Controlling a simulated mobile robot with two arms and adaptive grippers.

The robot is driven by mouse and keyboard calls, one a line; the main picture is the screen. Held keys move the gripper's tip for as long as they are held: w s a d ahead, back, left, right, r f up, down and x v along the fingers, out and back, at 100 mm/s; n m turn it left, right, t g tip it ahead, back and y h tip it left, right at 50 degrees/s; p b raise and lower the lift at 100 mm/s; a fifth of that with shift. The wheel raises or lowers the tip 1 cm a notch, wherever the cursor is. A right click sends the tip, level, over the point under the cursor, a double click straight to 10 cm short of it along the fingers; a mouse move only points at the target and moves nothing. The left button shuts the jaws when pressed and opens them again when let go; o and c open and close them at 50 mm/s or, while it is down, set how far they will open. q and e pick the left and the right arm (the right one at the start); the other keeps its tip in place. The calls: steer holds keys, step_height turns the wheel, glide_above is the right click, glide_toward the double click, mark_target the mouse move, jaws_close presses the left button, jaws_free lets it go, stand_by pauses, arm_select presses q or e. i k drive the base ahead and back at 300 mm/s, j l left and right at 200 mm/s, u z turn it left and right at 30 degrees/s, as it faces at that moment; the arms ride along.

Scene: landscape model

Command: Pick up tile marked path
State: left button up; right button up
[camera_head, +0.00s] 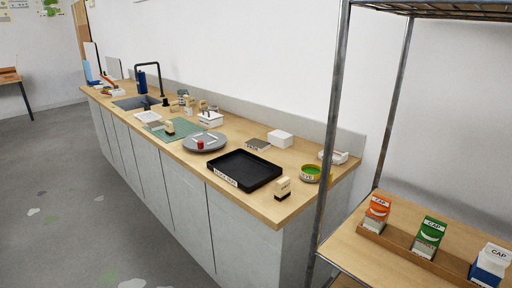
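I cannot make out a tile marked path in the head view; most small labels are too small to read. A black rectangular tray (262,179) lies on the counter with a white label (225,177) on its front edge, and it looks empty. A grey round plate (190,146) holds a small red item (200,145) and a pale piece. A green mat (183,129) further left has a small tan and dark block (170,128) on it. Neither of my grippers is in view.
The long wooden counter (262,209) also carries a tan and black block (282,188), a green and yellow tin (312,174), a white box (281,138) and a sink (137,102). A metal-post shelf (331,150) with CAP-marked items (432,230) stands at right. Grey floor is open at left.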

mark_target(258, 145)
steer(key=j+z, duration=0.1)
steer(key=z, duration=0.35)
steer(key=i+j+z, duration=0.1)
steer(key=z, duration=0.35)
steer(key=j+z, duration=0.25)
steer(key=j, duration=0.3)
steer(key=j+z, duration=0.25)
steer(key=j, duration=0.35)
steer(key=j+z, duration=0.25)
steer(key=j, duration=0.3)
steer(key=k+j+z, duration=0.15)
steer(key=j+z, duration=0.15)
steer(key=j, duration=0.25)
